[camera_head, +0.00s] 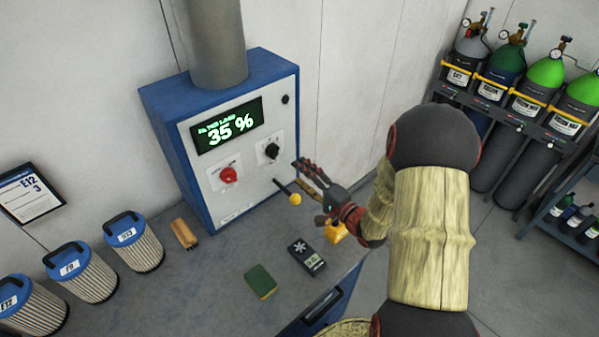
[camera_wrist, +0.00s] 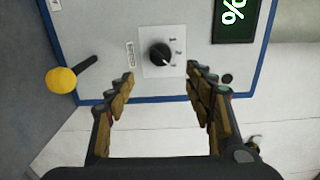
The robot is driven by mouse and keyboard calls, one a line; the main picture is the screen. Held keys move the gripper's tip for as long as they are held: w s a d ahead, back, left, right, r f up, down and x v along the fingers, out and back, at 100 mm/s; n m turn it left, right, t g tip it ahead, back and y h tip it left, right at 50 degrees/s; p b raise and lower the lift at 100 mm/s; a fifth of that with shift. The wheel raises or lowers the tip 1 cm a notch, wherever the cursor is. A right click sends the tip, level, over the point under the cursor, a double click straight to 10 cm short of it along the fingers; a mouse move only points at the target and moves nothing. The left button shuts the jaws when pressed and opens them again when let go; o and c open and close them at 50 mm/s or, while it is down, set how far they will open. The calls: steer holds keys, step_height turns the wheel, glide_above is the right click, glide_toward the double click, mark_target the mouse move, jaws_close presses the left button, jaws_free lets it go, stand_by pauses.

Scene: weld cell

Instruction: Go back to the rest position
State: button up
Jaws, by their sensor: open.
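My gripper (camera_head: 322,190) is held out in front of the right part of the blue and white control box (camera_head: 217,204). In the wrist view my gripper (camera_wrist: 158,84) is open, with nothing between its fingers. Beyond the fingertips is a black rotary knob (camera_wrist: 159,55) on a white plate with numbers, apart from the fingers. The knob also shows in the head view (camera_head: 272,151). A lever with a yellow ball (camera_head: 295,199) sticks out from the box near my gripper; the ball is at the left in the wrist view (camera_wrist: 61,80).
The box has a red button (camera_head: 228,174) and a display (camera_head: 228,125) reading 35 %. Several filter cartridges (camera_head: 133,244), a green sponge (camera_head: 260,281) and a black remote-like device (camera_head: 306,257) are on the bench (camera_head: 205,290). Gas cylinders (camera_head: 508,60) stand at right.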

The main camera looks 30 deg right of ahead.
steer(key=s+a+r+n+g+h+b, duration=0.3)
steer(key=s+r+n+g+h+b, duration=0.1)
steer(key=n, duration=0.5)
steer(key=r+g+h+b, duration=0.1)
steer(key=g+h+b, duration=0.1)
steer(key=g, duration=0.1)
steer(key=shift+r+b, duration=0.35)
steer(key=s+a+n+g+y+b, duration=0.1)
steer(key=s+a+n, duration=0.1)
steer(key=s+a, duration=0.2)
steer(key=s+a+n+g+b, duration=0.1)
steer(key=s+a, duration=0.3)
steer(key=s, duration=0.6)
steer(key=s+a+f+n+g+y+b, duration=0.1)
steer(key=s+a+n+g, duration=0.2)
steer(key=s, duration=0.4)
steer(key=shift+a+f+n+y+b, duration=0.1)
steer(key=shift+a+n+y+b, duration=0.3)
steer(key=shift+a, duration=0.55)
